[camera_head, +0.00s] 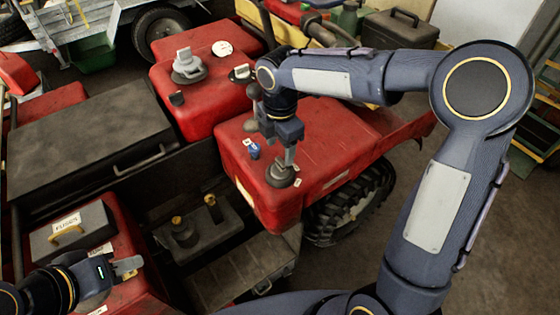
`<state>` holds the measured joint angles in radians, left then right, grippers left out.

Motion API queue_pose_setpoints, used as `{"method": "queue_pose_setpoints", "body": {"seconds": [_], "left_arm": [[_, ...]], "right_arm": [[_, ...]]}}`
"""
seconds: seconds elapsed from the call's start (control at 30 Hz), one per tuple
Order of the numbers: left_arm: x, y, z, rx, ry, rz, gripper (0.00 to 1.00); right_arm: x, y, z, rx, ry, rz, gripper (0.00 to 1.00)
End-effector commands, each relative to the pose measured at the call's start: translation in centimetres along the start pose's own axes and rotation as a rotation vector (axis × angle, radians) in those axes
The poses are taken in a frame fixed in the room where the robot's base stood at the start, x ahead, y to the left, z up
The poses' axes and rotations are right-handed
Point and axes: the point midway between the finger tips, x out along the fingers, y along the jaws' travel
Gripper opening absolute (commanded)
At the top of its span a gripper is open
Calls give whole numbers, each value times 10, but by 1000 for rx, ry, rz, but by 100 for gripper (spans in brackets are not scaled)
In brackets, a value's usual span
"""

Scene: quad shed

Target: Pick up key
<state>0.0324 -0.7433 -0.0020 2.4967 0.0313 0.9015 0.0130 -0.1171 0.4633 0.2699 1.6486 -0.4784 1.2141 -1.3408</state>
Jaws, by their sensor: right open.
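No clear key shape shows. A small blue item (254,151) with a pale tag lies on the red fender of the quad; it may be the key, but it is too small to tell. My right gripper (290,156) points down over the same fender, just right of the blue item and apart from it. Its fingers are open, and their tips are just above or at a dark round cap (280,176); I cannot tell whether they touch. My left gripper (130,266) is at the lower left, over a red fender; its finger gap is not clear.
A grey box labelled fuses (72,230) stands beside my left gripper. A dark seat (90,130) lies at the left. A grey knob (188,68) and small tagged items sit on the red bodywork behind. A dark recess (195,225) holds yellow-topped parts. A tyre (350,205) is below the right fender.

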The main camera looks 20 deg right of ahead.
Motion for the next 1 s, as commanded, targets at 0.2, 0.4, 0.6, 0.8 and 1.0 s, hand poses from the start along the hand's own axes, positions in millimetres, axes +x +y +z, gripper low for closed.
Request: {"method": "queue_pose_setpoints", "body": {"seconds": [0.2, 0.4, 0.6, 0.8, 1.0], "left_arm": [[-1, 1, -1, 0, 0, 0, 36], [-1, 0, -1, 0, 0, 0, 36], [-1, 0, -1, 0, 0, 0, 36], [-1, 0, -1, 0, 0, 0, 36], [-1, 0, -1, 0, 0, 0, 36]], "right_arm": [[33, -3, -5, 0, 0, -5, 58], [49, -3, -5, 1, 1, -1, 58], [49, -3, -5, 2, 1, 0, 58], [49, -3, -5, 2, 1, 0, 33], [49, -3, -5, 2, 1, 0, 10]]}}
